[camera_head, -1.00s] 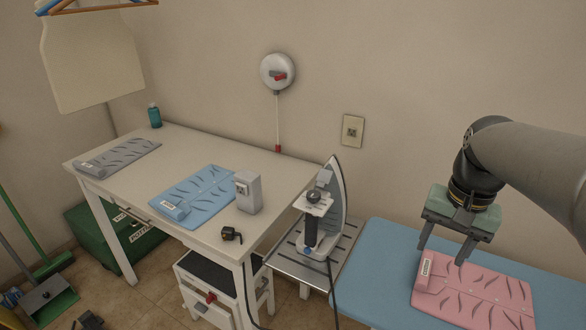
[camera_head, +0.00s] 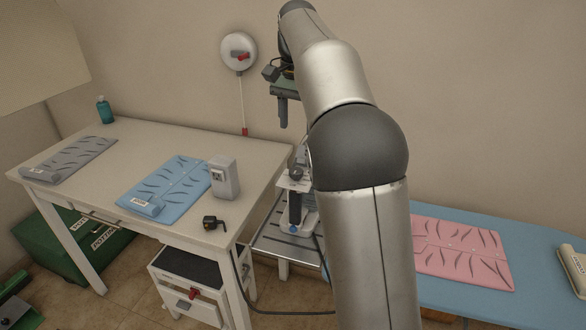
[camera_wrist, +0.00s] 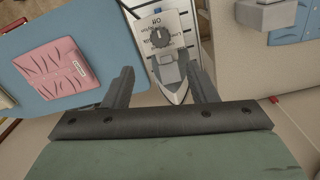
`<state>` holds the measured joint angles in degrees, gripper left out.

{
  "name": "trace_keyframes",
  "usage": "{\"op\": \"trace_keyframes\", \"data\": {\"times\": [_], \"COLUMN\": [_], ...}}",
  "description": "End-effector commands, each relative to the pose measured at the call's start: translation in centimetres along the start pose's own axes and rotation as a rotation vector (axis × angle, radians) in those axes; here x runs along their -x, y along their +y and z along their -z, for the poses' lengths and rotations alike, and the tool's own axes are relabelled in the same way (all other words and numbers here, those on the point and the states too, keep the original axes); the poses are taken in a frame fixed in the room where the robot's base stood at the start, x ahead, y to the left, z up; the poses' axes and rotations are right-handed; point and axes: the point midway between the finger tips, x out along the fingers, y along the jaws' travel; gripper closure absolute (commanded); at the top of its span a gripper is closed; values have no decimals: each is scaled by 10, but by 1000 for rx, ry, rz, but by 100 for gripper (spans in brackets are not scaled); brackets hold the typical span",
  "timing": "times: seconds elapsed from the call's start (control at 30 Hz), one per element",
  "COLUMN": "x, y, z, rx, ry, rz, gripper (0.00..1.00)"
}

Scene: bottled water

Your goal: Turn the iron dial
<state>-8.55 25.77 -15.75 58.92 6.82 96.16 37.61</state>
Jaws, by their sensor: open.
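The iron (camera_head: 296,212) stands on its heel on a metal rest, partly hidden behind my arm in the head view. Its dark round dial (camera_wrist: 160,37) shows in the wrist view on a light plate with printed labels, "Off" among them. The dial is small and dark in the head view (camera_head: 296,173). My gripper (camera_wrist: 160,68) is open and empty. In the wrist view its fingers are spread to either side of the iron's pointed tip, with the dial beyond them. In the head view the gripper (camera_head: 283,108) hangs above the iron, apart from it.
The slatted metal rest (camera_head: 275,246) lies beside the white table (camera_head: 255,160). A grey box (camera_head: 224,178) and a folded blue shirt (camera_head: 165,183) are on the table. A folded pink shirt (camera_head: 462,254) lies on the blue board (camera_head: 545,290). A round wall unit (camera_head: 238,50) is near the gripper.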

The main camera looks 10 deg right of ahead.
Motion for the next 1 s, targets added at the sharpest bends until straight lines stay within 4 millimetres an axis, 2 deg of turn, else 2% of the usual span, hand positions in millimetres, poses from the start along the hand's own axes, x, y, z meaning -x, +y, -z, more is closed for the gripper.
{"op": "trace_keyframes", "data": {"times": [0.03, 0.2, 0.5, 0.7, 1.0], "x": [-15, -52, -105, -120, -122], "y": [0, 0, 0, 0, 0], "z": [-1, -1, 0, 0, 0], "rx": [0, 2, 1, 1, 1], "ry": [-3, -3, -1, 0, 1], "rz": [-2, -2, -1, -1, 0], "gripper": [48, 48, 48, 48, 48]}}
